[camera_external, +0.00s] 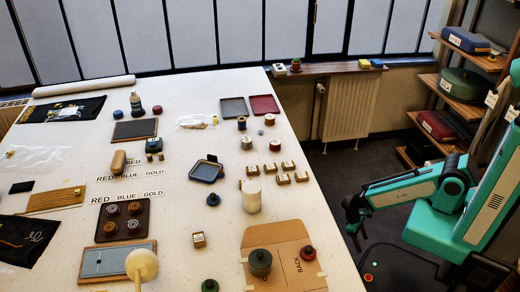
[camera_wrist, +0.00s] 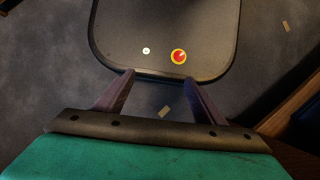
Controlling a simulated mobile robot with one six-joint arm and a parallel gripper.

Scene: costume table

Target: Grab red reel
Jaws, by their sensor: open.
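A reel with a red winding and pale top (camera_external: 274,146) stands upright on the far right part of the white table. My gripper (camera_external: 354,232) hangs right of the table edge, over the floor and my own base, well apart from both. In the wrist view, its two fingers (camera_wrist: 158,78) are spread with nothing between them. No reel shows in the wrist view.
The white table (camera_external: 180,232) has several small gold-brown blocks (camera_external: 283,179) and a cream cylinder (camera_external: 251,196) near its right side. A dark tray (camera_external: 123,222) holds several spools at the left. A radiator (camera_external: 350,105) and wooden shelves (camera_external: 470,105) stand beyond the floor.

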